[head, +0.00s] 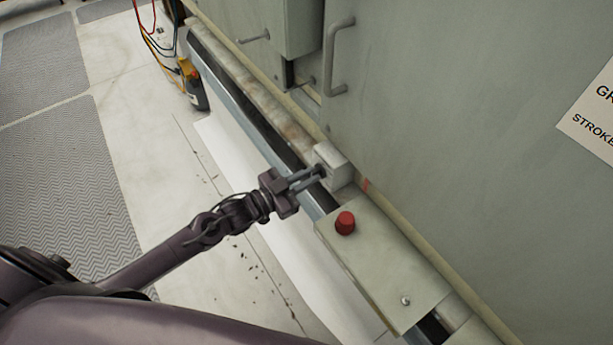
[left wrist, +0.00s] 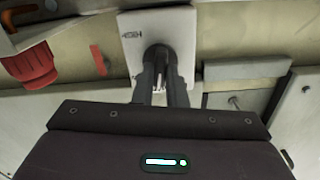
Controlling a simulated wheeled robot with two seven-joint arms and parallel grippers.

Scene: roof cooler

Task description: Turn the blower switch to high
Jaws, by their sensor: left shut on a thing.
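A small pale switch box (head: 334,164) is mounted on the ledge along the large grey-green cabinet in the head view. It also shows in the left wrist view (left wrist: 133,34), with a small printed mark on its face. A dark round knob (left wrist: 159,54) sits on the box, mostly hidden by my fingers. My left gripper (head: 318,172) reaches in from the left and is shut on the knob; it also shows in the left wrist view (left wrist: 163,72). The knob's pointer and setting cannot be read. My right gripper is not in view.
A panel (head: 385,262) with a red button (head: 345,222) stands close to the right of the switch box. A cabinet handle (head: 336,55) juts out above. The floor at left is open.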

